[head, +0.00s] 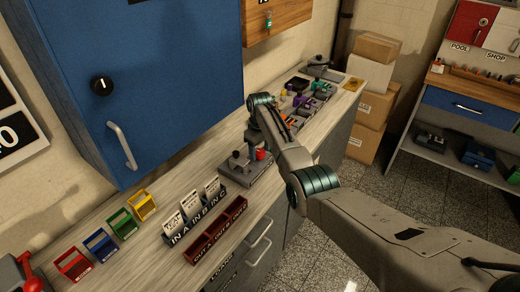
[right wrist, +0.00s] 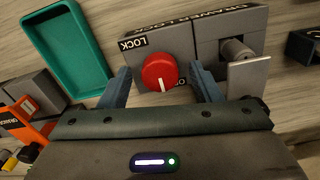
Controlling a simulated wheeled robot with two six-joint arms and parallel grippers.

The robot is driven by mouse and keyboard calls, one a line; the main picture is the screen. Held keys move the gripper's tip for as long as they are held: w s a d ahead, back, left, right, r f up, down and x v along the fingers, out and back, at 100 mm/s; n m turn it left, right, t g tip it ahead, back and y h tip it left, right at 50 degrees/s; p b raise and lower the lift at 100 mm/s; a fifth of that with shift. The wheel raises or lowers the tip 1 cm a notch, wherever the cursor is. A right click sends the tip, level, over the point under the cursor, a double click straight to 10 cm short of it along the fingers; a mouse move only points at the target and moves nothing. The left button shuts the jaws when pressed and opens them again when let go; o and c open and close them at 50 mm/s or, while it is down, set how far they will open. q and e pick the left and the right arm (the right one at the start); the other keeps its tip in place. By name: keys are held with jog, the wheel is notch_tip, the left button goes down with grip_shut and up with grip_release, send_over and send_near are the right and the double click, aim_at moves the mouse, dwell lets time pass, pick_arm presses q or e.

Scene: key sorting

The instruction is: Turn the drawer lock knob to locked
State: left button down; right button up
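The red lock knob (right wrist: 160,70) sits on a grey block (right wrist: 185,38) marked LOCK at its upper left in the right wrist view. More lettering below the knob is partly hidden. The knob's white mark points down the picture. My right gripper (right wrist: 160,76) is open, one finger on each side of the knob, with a gap on both sides. In the head view the red knob (head: 261,154) shows beside my right gripper (head: 256,150), and the grey lock block (head: 240,166) lies on the counter. My left gripper is not in view.
A metal cylinder and plate (right wrist: 245,60) stand on the block right of the knob. A teal tray (right wrist: 68,48) lies left of it. In the head view, card holders (head: 197,212) and a dark red tray (head: 215,232) stand nearer. A blue cabinet (head: 150,70) hangs behind.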

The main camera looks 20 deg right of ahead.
jog(key=c, duration=1)
jog(key=shift+o, duration=0.2)
jog(key=shift+m, duration=0.3)
jog(key=shift+r+m+p, duration=0.15)
jog(key=shift+m+p, duration=0.65)
jog(key=shift+m, duration=0.1)
jog(key=m+p, duration=0.1)
jog(key=m, duration=0.2)
jog(key=shift+w+m, duration=0.1)
jog(key=shift+m, duration=0.2)
jog(key=m+p, duration=0.1)
jog(key=m, duration=0.2)
jog(key=shift+m, duration=0.3)
jog(key=shift+m+p, duration=0.45)
jog(key=shift+m, duration=1.75)
